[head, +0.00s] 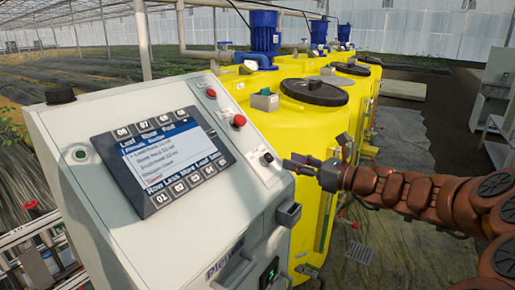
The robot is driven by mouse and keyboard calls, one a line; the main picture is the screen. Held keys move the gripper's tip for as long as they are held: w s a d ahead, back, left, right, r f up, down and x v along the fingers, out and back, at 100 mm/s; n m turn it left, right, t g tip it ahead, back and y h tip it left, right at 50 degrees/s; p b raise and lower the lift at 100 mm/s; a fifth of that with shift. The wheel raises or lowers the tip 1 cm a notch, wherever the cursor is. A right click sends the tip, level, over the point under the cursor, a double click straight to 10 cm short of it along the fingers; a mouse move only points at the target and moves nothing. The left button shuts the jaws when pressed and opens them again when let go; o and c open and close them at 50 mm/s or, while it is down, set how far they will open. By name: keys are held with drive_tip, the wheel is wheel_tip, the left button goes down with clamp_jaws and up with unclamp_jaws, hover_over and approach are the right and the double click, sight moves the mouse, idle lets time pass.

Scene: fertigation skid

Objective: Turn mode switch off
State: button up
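The pale grey control cabinet (100,245) stands at the left with a sloped panel. A small black rotary switch (267,158) sits near the panel's right edge and looks like the mode switch; its label and exact setting are too small to read. My gripper (290,163) reaches in from the right, with its dark fingertips close to the right of this switch. I cannot tell whether they touch it. The fingers are small and seen from the side, so their opening is unclear. No object shows in them.
The panel also has a display (163,162), a red button (239,121), another red-topped control (211,93) and a green button (80,154). A grey box (288,214) and a handle (233,273) protrude from the cabinet. Yellow tanks (310,125) stand close behind my gripper.

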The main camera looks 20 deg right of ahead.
sight(271, 155)
drive_tip(key=p+x, duration=0.1)
drive_tip(key=x, duration=0.5)
drive_tip(key=shift+w+a+r+p, duration=0.15)
drive_tip(key=shift+a+p, duration=0.2)
drive_tip(key=shift+p, duration=0.05)
drive_tip(key=shift+w+a, duration=0.35)
drive_tip(key=shift+w, duration=0.3)
clamp_jaws()
